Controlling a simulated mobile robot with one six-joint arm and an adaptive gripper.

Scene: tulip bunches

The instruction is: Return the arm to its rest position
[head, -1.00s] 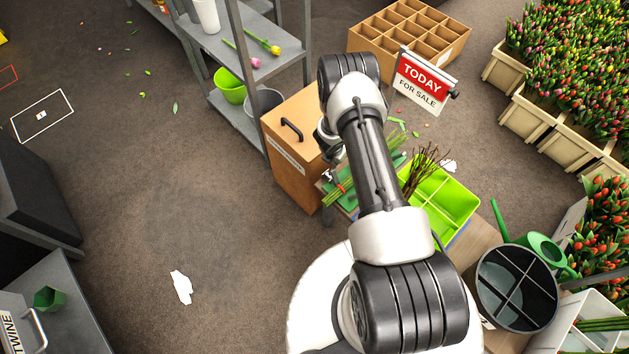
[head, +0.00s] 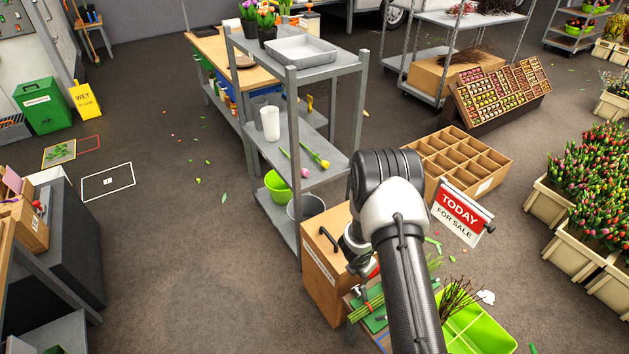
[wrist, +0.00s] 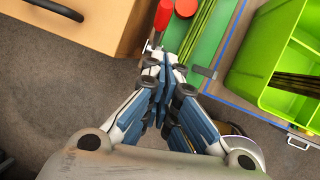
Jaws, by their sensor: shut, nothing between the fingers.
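My gripper (wrist: 163,85) is shut and empty in the wrist view, its blue-and-white fingers together. It hangs above the edge of a bench with a green mat (wrist: 205,50) and green stems (wrist: 207,30). In the head view my arm reaches up from the bottom and bends down at its elbow. The arm mostly hides the gripper there. The bundle of green stems (head: 372,301) lies beside it. The green compartment tray (head: 475,327) with brown twigs (head: 455,300) stands right of the arm.
A wooden cabinet (head: 325,285) with a dark handle is close left of the gripper. A grey metal shelf (head: 318,178) stands behind it. A TODAY FOR SALE sign (head: 458,214) and a cardboard divider box (head: 462,160) are beyond the elbow. The floor at left is open.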

